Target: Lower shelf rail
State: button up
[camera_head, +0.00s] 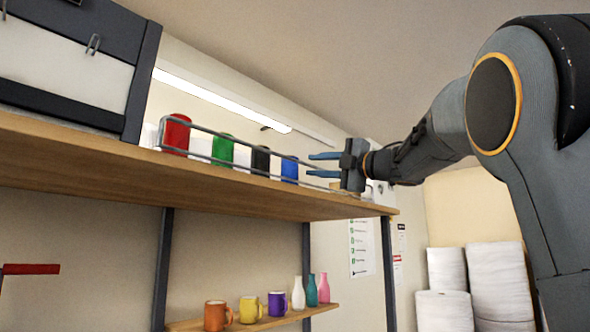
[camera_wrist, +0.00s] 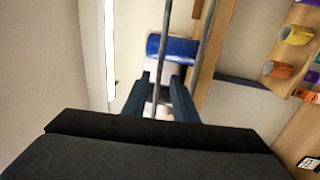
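The shelf rail (camera_head: 161,134) is a thin grey two-bar frame along the front of the upper shelf (camera_head: 90,165). It stands upright in front of red (camera_head: 176,135), green (camera_head: 222,148), black (camera_head: 261,160) and blue (camera_head: 290,168) cans. My gripper (camera_head: 312,165) is at the rail's right end, its two blue fingers apart and pointing left. In the wrist view, the rail (camera_wrist: 202,40) runs up from the fingers (camera_wrist: 160,98), with the blue can (camera_wrist: 173,48) behind it. One bar appears between the fingertips; contact cannot be told.
A grey-and-white case (camera_head: 70,65) stands on the upper shelf at left. A lower shelf (camera_head: 270,322) holds mugs and small vases. White rolls (camera_head: 497,280) stand at the right. A light strip (camera_head: 220,100) runs behind the cans.

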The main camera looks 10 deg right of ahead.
jog(key=shift+p+x, duration=1.6)
jog(key=shift+x, duration=2.3)
jog(key=shift+r, duration=0.1)
grip_shut()
